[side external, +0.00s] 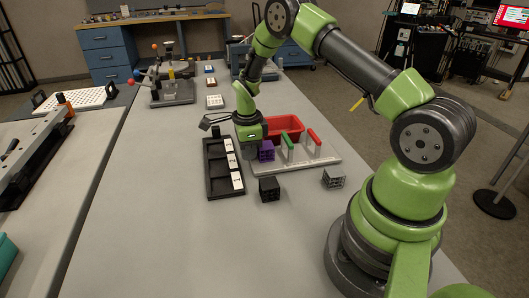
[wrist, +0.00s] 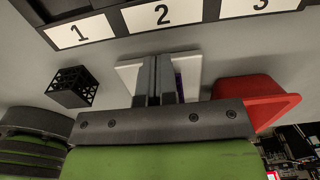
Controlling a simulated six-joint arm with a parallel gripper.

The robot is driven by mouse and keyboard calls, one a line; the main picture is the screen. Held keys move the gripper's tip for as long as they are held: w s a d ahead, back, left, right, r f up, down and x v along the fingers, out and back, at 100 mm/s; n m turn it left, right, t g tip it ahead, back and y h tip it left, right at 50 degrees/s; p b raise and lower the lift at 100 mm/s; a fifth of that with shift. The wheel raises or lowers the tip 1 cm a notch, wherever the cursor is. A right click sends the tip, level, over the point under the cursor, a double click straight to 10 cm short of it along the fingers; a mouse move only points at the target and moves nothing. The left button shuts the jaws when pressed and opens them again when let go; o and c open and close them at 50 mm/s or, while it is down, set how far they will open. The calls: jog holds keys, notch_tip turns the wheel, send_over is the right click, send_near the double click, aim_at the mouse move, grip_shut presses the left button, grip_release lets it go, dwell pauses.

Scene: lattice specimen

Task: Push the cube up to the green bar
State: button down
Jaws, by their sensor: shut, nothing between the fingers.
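A purple lattice cube (side external: 267,150) sits at the left end of a pale plate (side external: 300,160). A green bar (side external: 289,140) stands on this plate to the right of the cube, with a visible gap between them in the side view. My gripper (side external: 250,153) is shut and empty, low and just left of the cube; I cannot tell whether it touches it. In the wrist view the shut fingers (wrist: 158,82) hide most of the cube; only a purple sliver (wrist: 179,86) shows beside them. The green bar is hidden there.
A red bar (side external: 314,136) stands right of the green one. A red bin (side external: 284,126) is behind the plate. A black numbered tray (side external: 211,177) lies left. A black lattice cube (side external: 269,189) and a grey one (side external: 333,178) stand in front.

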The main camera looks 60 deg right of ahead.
aim_at(261, 149)
jog(key=shift+s+d, duration=1.35)
dwell(2.6)
jog(key=shift+w+a, duration=0.15)
jog(key=shift+w+a, duration=0.25)
jog(key=shift+a, duration=0.05)
jog(key=shift+r, duration=3.5)
notch_tip(261, 149, up, 10)
